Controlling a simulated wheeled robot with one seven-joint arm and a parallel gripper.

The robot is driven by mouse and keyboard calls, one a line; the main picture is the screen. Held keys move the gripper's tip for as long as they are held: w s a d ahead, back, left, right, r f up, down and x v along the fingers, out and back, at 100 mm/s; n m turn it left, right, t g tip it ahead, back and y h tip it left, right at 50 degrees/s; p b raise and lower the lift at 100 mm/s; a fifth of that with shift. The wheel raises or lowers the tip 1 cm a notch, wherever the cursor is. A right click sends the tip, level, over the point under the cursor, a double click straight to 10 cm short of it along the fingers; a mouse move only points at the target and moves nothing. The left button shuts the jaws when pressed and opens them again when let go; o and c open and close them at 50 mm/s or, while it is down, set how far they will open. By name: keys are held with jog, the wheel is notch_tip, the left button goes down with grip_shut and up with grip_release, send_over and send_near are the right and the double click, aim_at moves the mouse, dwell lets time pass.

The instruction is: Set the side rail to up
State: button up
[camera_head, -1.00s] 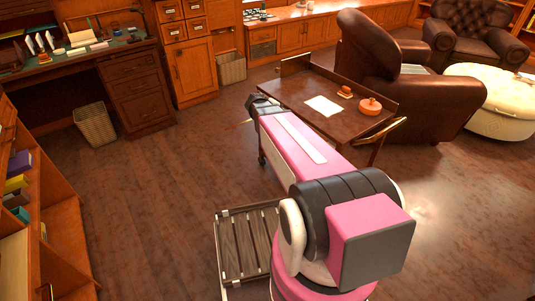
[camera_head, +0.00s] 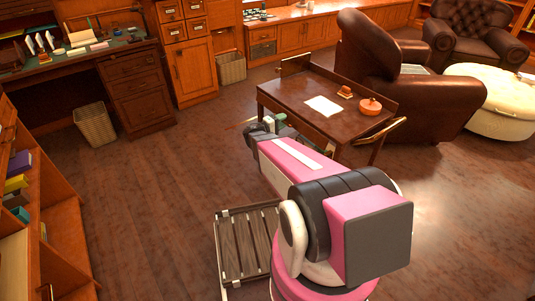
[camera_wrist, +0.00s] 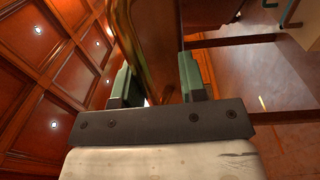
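A dark wooden trolley (camera_head: 300,93) stands ahead in the head view. Raised wooden edges show at its back left (camera_head: 296,65) and along its right side; a brass handle (camera_head: 393,131) is at the right end. I cannot tell for sure which part is the side rail. My gripper (camera_head: 266,122) is at the trolley's near left corner, below the top. In the wrist view my gripper (camera_wrist: 158,75) has its green fingers apart, with a brown, brass-edged panel (camera_wrist: 150,40) showing between and beyond them. I cannot tell whether they touch it.
A white paper (camera_head: 323,106), a small cup (camera_head: 345,92) and an orange pot (camera_head: 370,106) are on the trolley. A leather armchair (camera_head: 420,95) stands close behind it. A slatted rack (camera_head: 243,245) is on the near floor.

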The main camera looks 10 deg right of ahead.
jog(key=s+a+f+h, duration=0.1)
jog(key=s+a+f, duration=0.25)
jog(key=a, duration=0.65)
jog(key=s+d+m+g+y, duration=0.3)
jog(key=s+d+g+y, duration=0.25)
jog(key=s, duration=0.35)
jog(key=s+a+r+m+g+y, duration=0.1)
jog(key=s+a+r+y, duration=0.1)
jog(key=s+a+y, duration=0.4)
jog(key=shift+s+a+r+g+y, duration=0.15)
jog(key=shift+s+a+g+y, duration=0.35)
jog(key=shift+y, duration=2.35)
jog(key=shift+w+a, duration=0.1)
jog(key=shift+w, duration=0.15)
